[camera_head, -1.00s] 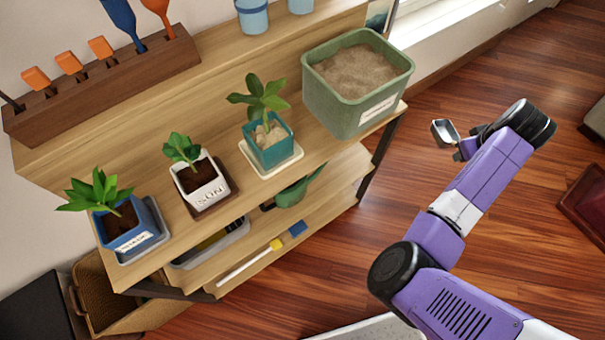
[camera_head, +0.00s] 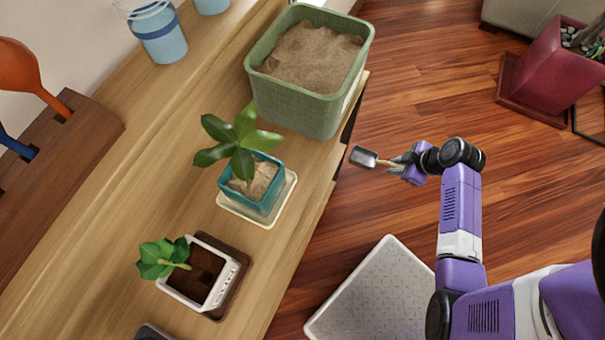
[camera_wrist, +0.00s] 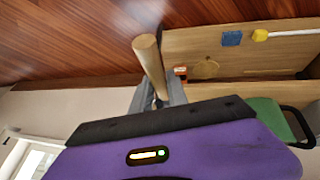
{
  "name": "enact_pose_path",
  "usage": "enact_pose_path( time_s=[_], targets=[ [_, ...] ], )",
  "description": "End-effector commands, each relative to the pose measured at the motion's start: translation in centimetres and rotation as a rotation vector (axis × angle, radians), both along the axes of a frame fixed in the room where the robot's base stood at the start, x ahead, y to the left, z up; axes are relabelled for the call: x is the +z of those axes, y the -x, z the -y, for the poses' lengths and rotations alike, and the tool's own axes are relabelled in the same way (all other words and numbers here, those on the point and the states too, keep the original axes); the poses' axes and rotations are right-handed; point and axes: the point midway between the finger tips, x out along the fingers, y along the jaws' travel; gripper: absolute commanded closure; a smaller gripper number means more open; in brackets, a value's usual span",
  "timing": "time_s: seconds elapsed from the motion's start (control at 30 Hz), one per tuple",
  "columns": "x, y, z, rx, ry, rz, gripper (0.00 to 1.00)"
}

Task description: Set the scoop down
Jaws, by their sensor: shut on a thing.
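The scoop (camera_head: 363,157) has a small metal head and a pale wooden handle. My gripper (camera_head: 399,163) is shut on its handle, and the head points left toward the shelf. The scoop is in the air beside the shelf's edge, over the wooden floor in the picture. In the wrist view the round wooden handle (camera_wrist: 149,60) sticks up from between the grey fingers of my gripper (camera_wrist: 157,97); the metal head is not visible there.
A green bin of sand (camera_head: 300,117) stands on the wooden shelf top (camera_head: 150,205). A teal pot (camera_head: 262,198) and a white pot (camera_head: 218,293) hold plants. Blue cups (camera_head: 160,40) stand behind. A light mat (camera_head: 375,295) and red planter (camera_head: 540,75) are on the floor.

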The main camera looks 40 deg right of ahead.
Motion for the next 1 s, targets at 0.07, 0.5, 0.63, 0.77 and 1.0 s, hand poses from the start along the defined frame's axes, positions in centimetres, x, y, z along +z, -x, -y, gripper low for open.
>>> enact_pose_path(
  time_s=[0.07,0.5,0.63,0.77,1.0],
  targets=[
    [0.1,-0.5,-0.2,0.002,0.001,0.002,1.00],
    [0.2,-9.7,-3.4,0.003,0.001,0.002,1.00],
    [0.2,-12.7,-4.5,0.004,0.002,0.002,1.00],
    [0.2,-15.4,-5.5,0.003,0.001,0.002,1.00],
    [-1.3,-18.5,-6.7,-0.003,-0.001,-0.002,1.00]
  ],
)
